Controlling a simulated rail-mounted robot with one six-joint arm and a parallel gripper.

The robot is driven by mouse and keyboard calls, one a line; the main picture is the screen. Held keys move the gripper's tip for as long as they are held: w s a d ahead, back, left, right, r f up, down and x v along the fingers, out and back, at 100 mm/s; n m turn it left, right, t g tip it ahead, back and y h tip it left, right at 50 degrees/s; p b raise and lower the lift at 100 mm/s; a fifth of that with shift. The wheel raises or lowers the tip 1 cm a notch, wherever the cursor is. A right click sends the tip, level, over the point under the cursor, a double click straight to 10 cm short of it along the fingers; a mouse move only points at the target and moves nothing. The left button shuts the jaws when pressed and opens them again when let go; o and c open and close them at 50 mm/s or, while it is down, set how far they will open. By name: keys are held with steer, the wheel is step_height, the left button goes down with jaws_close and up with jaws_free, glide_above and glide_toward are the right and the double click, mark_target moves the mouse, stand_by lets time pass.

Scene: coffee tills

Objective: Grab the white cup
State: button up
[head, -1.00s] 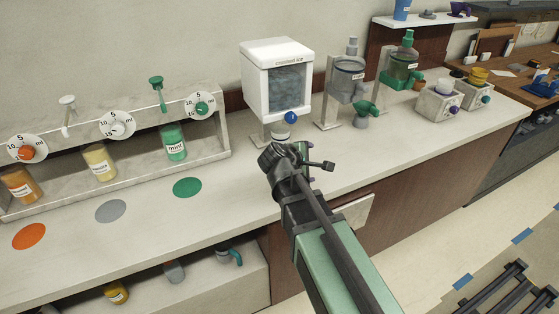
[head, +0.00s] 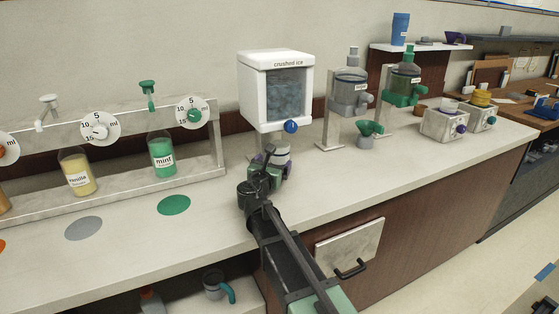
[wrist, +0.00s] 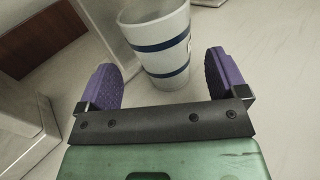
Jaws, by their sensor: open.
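The white cup (wrist: 160,45) with blue bands stands in front of my open gripper (wrist: 162,75) in the wrist view. It lies between the lines of the two purple fingers, with a gap on each side. In the head view the white cup (head: 283,152) stands under the crushed ice dispenser, partly hidden by my gripper (head: 270,167). The fingers are low over the counter beside the cup, and its lower part is covered.
The crushed ice dispenser (head: 276,90) with its blue knob hangs above the cup. A green funnel-like piece (head: 368,129) stands to the right. Syrup bottles, such as the mint bottle (head: 162,155), stand left. The counter (head: 330,190) in front is clear.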

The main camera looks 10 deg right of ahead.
mark_target(276, 157)
steer(key=x, duration=0.5)
steer(key=shift+w+d+r, duration=0.1)
steer(key=shift+r, duration=0.1)
steer(key=c, duration=1.1)
steer(key=shift+r+p, duration=0.1)
steer(key=shift+p, duration=0.25)
steer(key=shift+r+p, duration=0.3)
steer(key=shift+r, duration=0.05)
step_height(276, 157, up, 4)
steer(key=p, duration=0.3)
steer(key=shift+f+p, duration=0.15)
steer(key=shift+p, duration=0.2)
steer(key=v, duration=1.2)
steer(key=f+b+v, duration=0.1)
steer(key=v, duration=0.5)
